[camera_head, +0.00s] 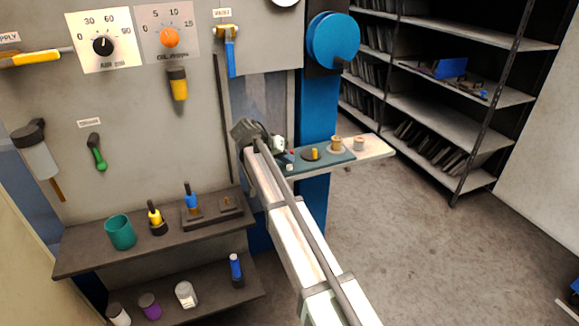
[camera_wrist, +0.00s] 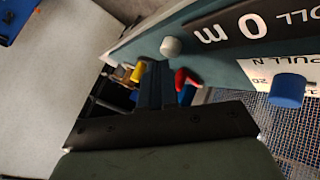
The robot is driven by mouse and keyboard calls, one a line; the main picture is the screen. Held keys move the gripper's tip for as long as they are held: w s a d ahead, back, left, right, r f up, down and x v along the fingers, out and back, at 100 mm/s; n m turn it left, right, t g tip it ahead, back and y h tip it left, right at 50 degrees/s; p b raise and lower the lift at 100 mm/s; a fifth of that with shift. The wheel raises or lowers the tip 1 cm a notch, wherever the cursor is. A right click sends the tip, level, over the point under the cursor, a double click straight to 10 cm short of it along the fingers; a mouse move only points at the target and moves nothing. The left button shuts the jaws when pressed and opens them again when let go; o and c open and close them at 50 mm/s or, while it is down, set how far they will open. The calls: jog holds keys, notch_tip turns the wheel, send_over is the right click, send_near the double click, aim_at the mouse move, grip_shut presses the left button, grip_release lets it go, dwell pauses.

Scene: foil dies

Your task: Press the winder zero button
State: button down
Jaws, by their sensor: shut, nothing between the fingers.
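My gripper (camera_wrist: 155,68) is shut and empty, its dark fingers together in the wrist view. A small pale round button (camera_wrist: 171,46) sits on the teal panel (camera_wrist: 218,72) beside a dark display strip (camera_wrist: 240,28) reading "0 m". It lies just beyond and slightly right of my fingertips, with no clear contact visible. No readable label names it the zero button. A red knob or lever (camera_wrist: 185,78) is close right of the fingers. In the head view my arm hides much of the panel's left end, and contact at the fingertips cannot be told there.
A blue knob (camera_wrist: 287,90) is at the right beside a white scale label (camera_wrist: 290,68). A yellow part (camera_wrist: 137,71) is left of my fingers. In the head view, brass-coloured pieces (camera_head: 337,143) stand on the ledge.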

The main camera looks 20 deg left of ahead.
aim_at(287, 166)
jog(key=shift+r, duration=0.45)
jog(key=shift+r, duration=2.5)
jog(key=shift+d+f, duration=0.1)
